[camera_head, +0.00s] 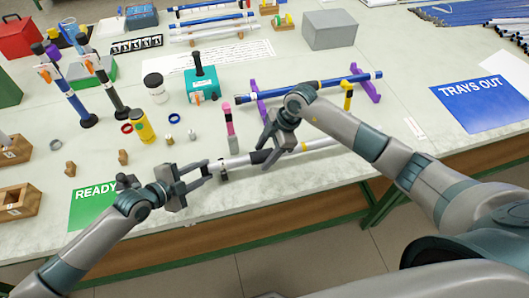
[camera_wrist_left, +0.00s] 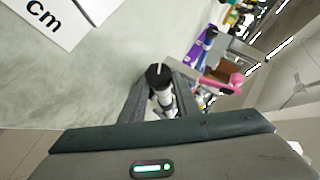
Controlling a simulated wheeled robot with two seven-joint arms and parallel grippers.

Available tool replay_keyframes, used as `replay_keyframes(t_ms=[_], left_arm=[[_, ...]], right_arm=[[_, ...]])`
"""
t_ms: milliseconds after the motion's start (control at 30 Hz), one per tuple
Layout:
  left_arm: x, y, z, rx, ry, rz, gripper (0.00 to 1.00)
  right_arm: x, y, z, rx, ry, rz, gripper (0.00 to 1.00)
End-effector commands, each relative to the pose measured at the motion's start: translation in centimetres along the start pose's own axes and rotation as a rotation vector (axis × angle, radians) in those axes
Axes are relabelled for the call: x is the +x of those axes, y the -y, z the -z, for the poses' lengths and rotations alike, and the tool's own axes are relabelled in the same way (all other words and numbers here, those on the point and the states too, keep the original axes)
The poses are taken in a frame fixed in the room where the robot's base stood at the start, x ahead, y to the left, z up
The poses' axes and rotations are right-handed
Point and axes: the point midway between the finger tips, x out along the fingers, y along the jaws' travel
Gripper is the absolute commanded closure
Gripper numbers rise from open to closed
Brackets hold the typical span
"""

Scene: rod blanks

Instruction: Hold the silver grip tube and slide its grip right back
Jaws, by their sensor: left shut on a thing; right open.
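The silver grip tube (camera_head: 236,162) lies roughly level near the front of the table, in the head view. Its dark grip (camera_head: 261,156) is a sleeve around the tube. My left gripper (camera_head: 208,171) is shut on the tube near its left end. In the left wrist view the tube (camera_wrist_left: 163,101) stands between my left fingers, with a black end (camera_wrist_left: 158,74) showing. My right gripper (camera_head: 268,150) is open at the grip, its fingers partly hiding it. I cannot tell whether they touch it. The tube's right part runs on behind my right arm.
A blue rod (camera_head: 328,83) rests on purple stands (camera_head: 256,92) behind the tube. A pink-topped piece (camera_head: 229,121) stands close behind the left end. A green READY mat (camera_head: 90,205) lies at left, and a blue TRAYS OUT sheet (camera_head: 485,104) at right.

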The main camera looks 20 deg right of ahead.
Motion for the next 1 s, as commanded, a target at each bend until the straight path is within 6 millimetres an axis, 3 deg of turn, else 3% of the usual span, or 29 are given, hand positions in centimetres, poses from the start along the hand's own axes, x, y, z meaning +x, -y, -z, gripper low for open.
replay_keyframes(t_ms=[67,200,300,467,700,1000], left_arm=[[0.0,-0.1,0.0,0.0,0.0,-0.001,0.95],[0.0,-0.1,0.0,0.0,0.0,-0.001,0.95],[0.0,-0.1,0.0,0.0,0.0,-0.001,0.95],[0.0,-0.1,0.0,0.0,0.0,-0.001,0.95],[0.0,-0.1,0.1,0.0,-0.001,-0.001,0.95],[0.1,-0.1,0.2,-0.001,-0.003,-0.001,0.95]], right_arm=[[0.0,0.0,0.0,0.0,0.0,0.0,0.48],[0.0,0.0,0.0,0.0,0.0,0.0,0.81],[0.0,0.0,0.0,0.0,0.0,0.0,1.0],[0.3,0.0,0.8,-0.001,-0.002,0.0,1.0],[1.6,0.0,4.1,-0.002,-0.004,0.0,1.0],[1.8,0.0,4.5,-0.001,-0.005,0.0,1.0]])
